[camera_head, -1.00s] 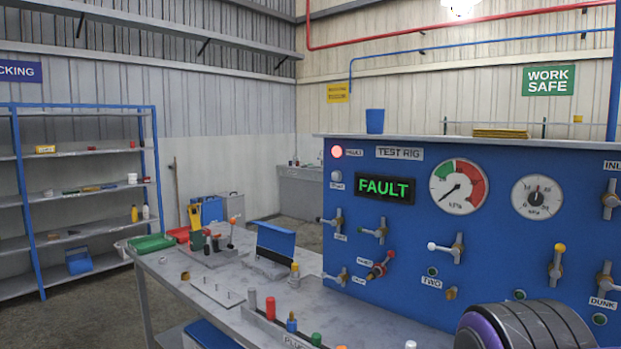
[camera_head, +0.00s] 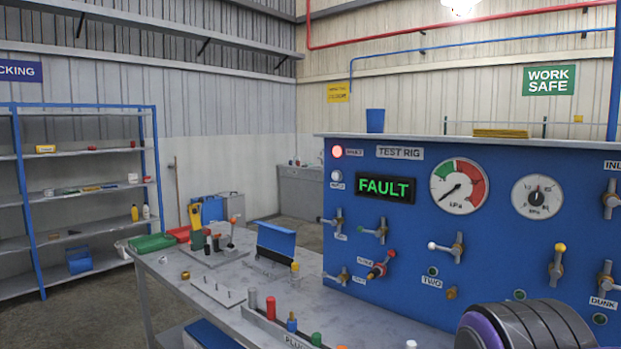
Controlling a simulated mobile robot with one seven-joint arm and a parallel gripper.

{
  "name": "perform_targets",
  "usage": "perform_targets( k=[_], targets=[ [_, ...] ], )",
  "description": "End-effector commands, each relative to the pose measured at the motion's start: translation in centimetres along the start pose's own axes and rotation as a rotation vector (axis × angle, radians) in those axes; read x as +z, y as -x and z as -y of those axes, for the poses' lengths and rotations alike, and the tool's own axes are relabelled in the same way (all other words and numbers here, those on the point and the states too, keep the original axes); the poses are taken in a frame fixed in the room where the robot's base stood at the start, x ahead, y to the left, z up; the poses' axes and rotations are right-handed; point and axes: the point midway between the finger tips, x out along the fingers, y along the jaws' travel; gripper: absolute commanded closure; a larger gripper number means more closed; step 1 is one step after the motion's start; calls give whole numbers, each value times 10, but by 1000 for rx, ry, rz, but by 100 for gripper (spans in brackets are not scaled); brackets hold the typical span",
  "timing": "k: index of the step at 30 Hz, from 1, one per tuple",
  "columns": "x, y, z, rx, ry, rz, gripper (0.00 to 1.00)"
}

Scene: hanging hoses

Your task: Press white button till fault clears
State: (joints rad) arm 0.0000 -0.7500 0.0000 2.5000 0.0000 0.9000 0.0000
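The blue test rig panel (camera_head: 470,265) stands on the right in the head view. Its display (camera_head: 384,190) reads FAULT in green letters. Nothing covers the button. A dark ribbed link of my arm shows at the bottom right. My gripper is not in view.
A grey bench (camera_head: 215,293) in front of the panel holds a blue open box (camera_head: 277,238), a pegged plate and a row of coloured plugs. Valve handles, such as the white-knobbed one (camera_head: 445,248), stick out from the panel. Shelving (camera_head: 45,200) stands at left.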

Motion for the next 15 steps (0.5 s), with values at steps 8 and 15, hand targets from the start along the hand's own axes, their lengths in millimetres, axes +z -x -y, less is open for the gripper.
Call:
perform_targets(
  k=[8, 15],
  targets=[
    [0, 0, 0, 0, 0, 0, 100],
    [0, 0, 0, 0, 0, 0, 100]
  ],
)
